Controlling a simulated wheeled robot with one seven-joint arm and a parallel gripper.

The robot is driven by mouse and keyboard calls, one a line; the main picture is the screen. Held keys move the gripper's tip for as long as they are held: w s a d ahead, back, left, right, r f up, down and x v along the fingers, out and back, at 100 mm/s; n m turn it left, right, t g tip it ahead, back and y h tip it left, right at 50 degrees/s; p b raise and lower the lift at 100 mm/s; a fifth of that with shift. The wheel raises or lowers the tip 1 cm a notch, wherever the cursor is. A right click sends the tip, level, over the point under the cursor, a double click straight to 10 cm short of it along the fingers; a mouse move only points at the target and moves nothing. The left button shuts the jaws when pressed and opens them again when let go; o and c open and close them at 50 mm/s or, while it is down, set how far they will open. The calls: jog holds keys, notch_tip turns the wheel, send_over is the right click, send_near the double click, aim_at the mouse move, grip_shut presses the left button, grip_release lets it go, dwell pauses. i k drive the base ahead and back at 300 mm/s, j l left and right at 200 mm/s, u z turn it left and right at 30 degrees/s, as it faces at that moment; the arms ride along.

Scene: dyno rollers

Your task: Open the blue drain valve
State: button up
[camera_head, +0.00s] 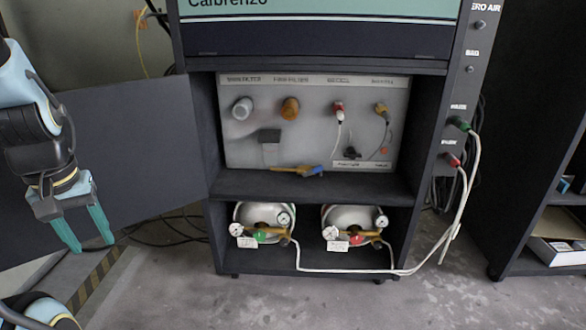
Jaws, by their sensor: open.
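A small brass-coloured fitting with a blue handle (312,171) sits low in front of the light grey panel (240,150), at the front of the cabinet's upper compartment. This blue part looks like the drain valve, though it is small in the picture. My gripper (89,246) hangs at the left with its two teal fingers pointing down and spread apart. It is open and empty, well to the left of the valve and not touching anything.
The cabinet's dark open door (135,150) lies between my gripper and the compartment. Below the shelf (370,187) stand two gas cylinders (262,215) (350,217) with gauges. White hoses (465,195) run down the right side. The floor in front is clear.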

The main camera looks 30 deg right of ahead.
aim_at(317, 168)
jog(key=k+l+u, duration=0.2)
jog(key=l+u, duration=0.15)
jog(key=k+l+u, duration=0.4)
jog(key=k+l, duration=0.8)
jog(key=l, duration=0.2)
jog(key=u, duration=0.05)
